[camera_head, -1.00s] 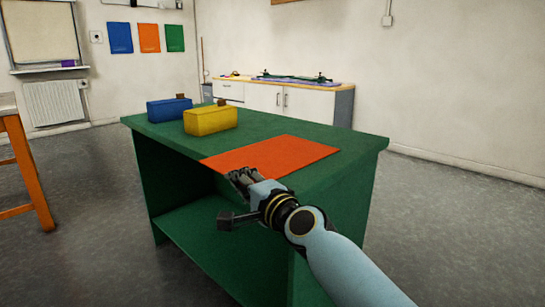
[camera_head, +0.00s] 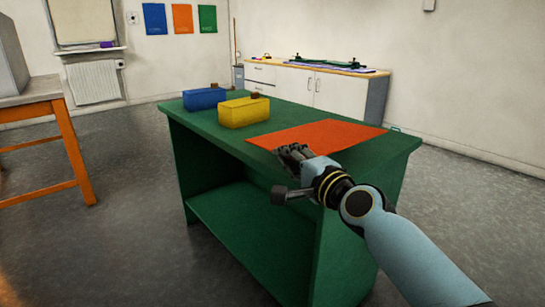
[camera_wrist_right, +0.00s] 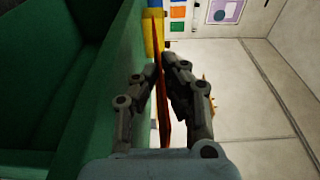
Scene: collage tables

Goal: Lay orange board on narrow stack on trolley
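The orange board (camera_head: 325,135) is a thin flat sheet over the right part of the green table's top (camera_head: 225,133). My right gripper (camera_head: 283,151) is at the board's near edge in the head view. In the right wrist view my right gripper (camera_wrist_right: 162,66) has its fingers shut on the orange board (camera_wrist_right: 161,95), which shows edge-on between them. I cannot tell whether the board is clear of the tabletop. I cannot make out a trolley or a narrow stack in these views. My left gripper is not in view.
A yellow box (camera_head: 244,112) and a blue box (camera_head: 204,98) stand on the green table's far left part. An orange-legged table (camera_head: 72,150) with a grey box (camera_head: 10,62) is at left. A white cabinet (camera_head: 315,85) stands at the back. Grey floor (camera_head: 115,215) is free between the tables.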

